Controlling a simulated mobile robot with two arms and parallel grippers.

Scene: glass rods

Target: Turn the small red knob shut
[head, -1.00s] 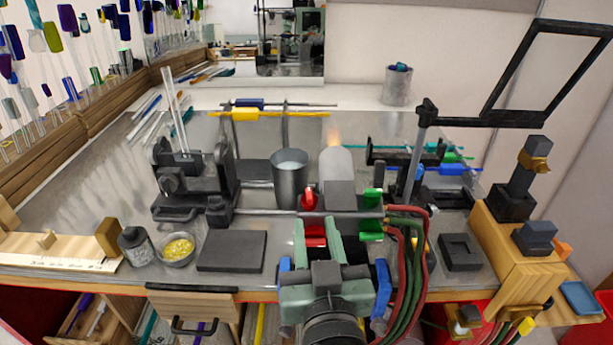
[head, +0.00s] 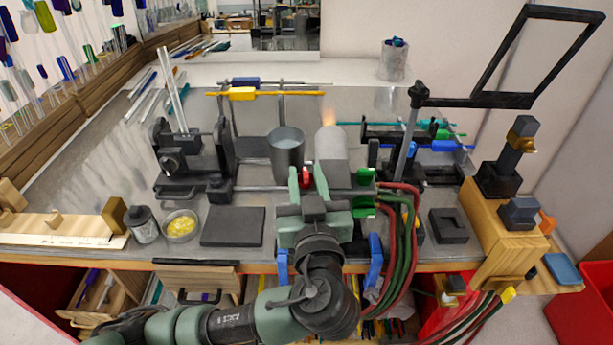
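A red knob (head: 307,177) shows on the front of the torch at the middle of the bench, beside the grey barrel (head: 332,158). Only a small red part of it is visible; the rest, and any other red knob, is hidden behind my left gripper. My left gripper (head: 307,182) reaches in from the bottom, its two green fingers apart, one on each side of the red part in this view. I cannot tell whether they touch it. A flame (head: 327,116) shows above the barrel. My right gripper is not in view.
Green knobs (head: 364,206) and red and green hoses (head: 400,235) are close to the right of my gripper. A grey metal cup (head: 286,152) stands left of the barrel. A dark flat block (head: 233,227) lies to the left, and a wooden stand (head: 502,235) is at right.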

